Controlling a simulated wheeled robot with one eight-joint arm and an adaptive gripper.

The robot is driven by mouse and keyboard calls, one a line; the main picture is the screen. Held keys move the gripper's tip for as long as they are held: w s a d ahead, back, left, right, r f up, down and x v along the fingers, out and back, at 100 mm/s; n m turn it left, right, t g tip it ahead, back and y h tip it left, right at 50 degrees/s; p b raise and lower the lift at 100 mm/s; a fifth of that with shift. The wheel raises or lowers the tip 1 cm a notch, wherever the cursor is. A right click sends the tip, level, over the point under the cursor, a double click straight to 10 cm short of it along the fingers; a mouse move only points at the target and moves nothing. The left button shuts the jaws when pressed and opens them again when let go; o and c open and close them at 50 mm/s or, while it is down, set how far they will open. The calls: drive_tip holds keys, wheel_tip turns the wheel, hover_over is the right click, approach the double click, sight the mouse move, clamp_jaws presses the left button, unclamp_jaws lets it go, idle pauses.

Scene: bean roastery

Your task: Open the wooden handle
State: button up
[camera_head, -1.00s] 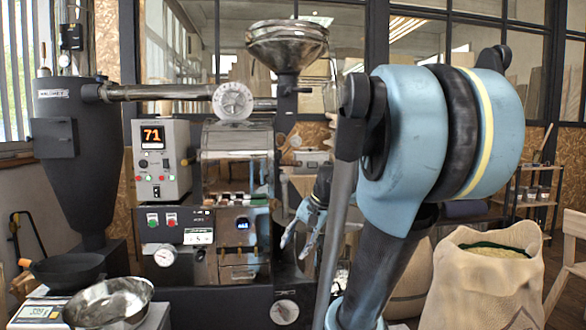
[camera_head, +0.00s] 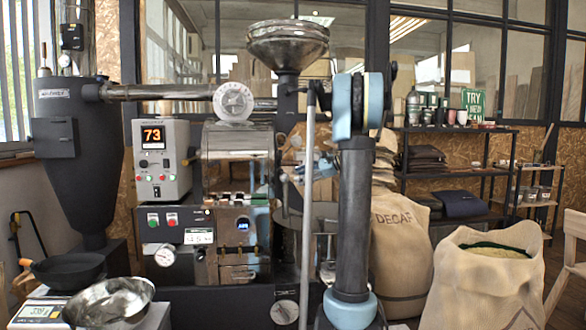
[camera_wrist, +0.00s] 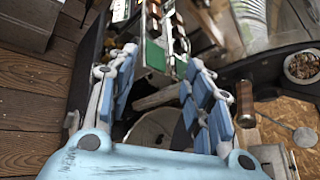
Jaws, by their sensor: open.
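A brown wooden handle (camera_wrist: 245,102), a short upright cylinder, shows in the wrist view just right of my right finger, outside the jaws and not held. I cannot make it out clearly in the head view. My gripper (camera_wrist: 163,60) is open in the wrist view, its two blue fingers apart with nothing held between them. In the head view my gripper (camera_head: 318,166) is small and partly hidden behind my arm, at the right side of the roaster (camera_head: 238,170). Whether a finger touches the handle cannot be told.
A round tray with beans (camera_wrist: 304,67) shows at the right of the wrist view. In the head view a DECAF sack (camera_head: 402,250) and an open sack (camera_head: 485,290) stand right of my arm. A metal bowl (camera_head: 108,302) and black pan (camera_head: 68,270) sit at left.

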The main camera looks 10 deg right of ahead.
drive_tip(key=w+d+r+m+t+y, duration=0.25)
drive_tip(key=w+d+m, duration=0.25)
drive_tip(key=w+d, duration=0.85)
approach(293, 164)
drive_tip(key=shift+t+y, duration=0.25)
drive_tip(key=shift+t, duration=0.2)
drive_tip(key=x, duration=0.7)
drive_tip(key=w+x, duration=0.1)
drive_tip(key=x, duration=0.2)
drive_tip(key=shift+w+d+f, duration=0.1)
drive_tip(key=shift+w+f, duration=0.15)
drive_tip(key=shift+f, duration=0.15)
